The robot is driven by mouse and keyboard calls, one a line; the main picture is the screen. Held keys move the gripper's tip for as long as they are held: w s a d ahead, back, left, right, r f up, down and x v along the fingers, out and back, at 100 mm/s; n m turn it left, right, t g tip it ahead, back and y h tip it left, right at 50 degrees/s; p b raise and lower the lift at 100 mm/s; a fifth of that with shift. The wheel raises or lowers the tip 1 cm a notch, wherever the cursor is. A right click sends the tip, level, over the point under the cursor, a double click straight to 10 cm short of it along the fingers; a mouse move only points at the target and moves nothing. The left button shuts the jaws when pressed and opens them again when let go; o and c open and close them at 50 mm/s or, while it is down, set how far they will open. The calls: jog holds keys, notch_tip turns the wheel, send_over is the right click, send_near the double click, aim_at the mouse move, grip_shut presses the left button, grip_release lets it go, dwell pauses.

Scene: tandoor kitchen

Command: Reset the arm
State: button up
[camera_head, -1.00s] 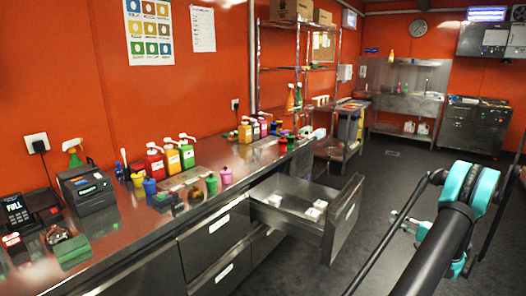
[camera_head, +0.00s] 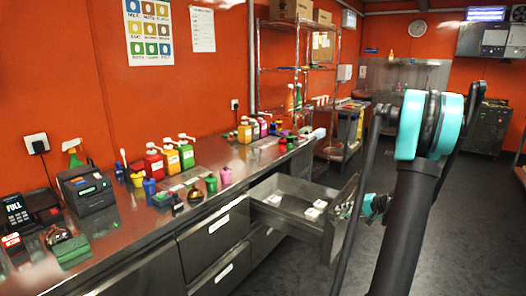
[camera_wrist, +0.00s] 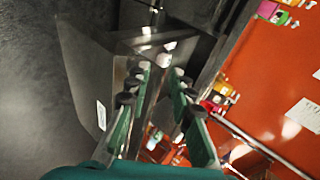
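My arm crosses the right side of the head view. Its gripper (camera_head: 358,208) is small and partly hidden behind my arm, close to the front panel of the open drawer. In the wrist view my gripper (camera_wrist: 158,100) has its two green-backed fingers apart with nothing seen between them. The open drawer's front panel (camera_wrist: 88,85), with a white label, lies just beyond the fingers. I cannot tell whether they touch it. The drawer (camera_head: 285,212) is pulled out from the steel counter and holds a few small white items (camera_head: 314,212).
The steel counter (camera_head: 140,230) runs along the left wall with several sauce bottles, cups, a card terminal (camera_head: 17,212) and a label printer (camera_head: 88,192). A wire shelf (camera_head: 300,68) stands behind. The floor (camera_head: 470,215) to the right is clear.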

jog(key=s+a+n+g+h, duration=0.3)
jog(key=s+a+n+h, duration=0.1)
jog(key=s+a, duration=1)
jog(key=s+f+n+h, duration=0.3)
jog(key=s, duration=1.3)
jog(key=shift+n+g+h, duration=0.3)
jog(key=shift+g, duration=0.1)
jog(key=shift+a, duration=0.1)
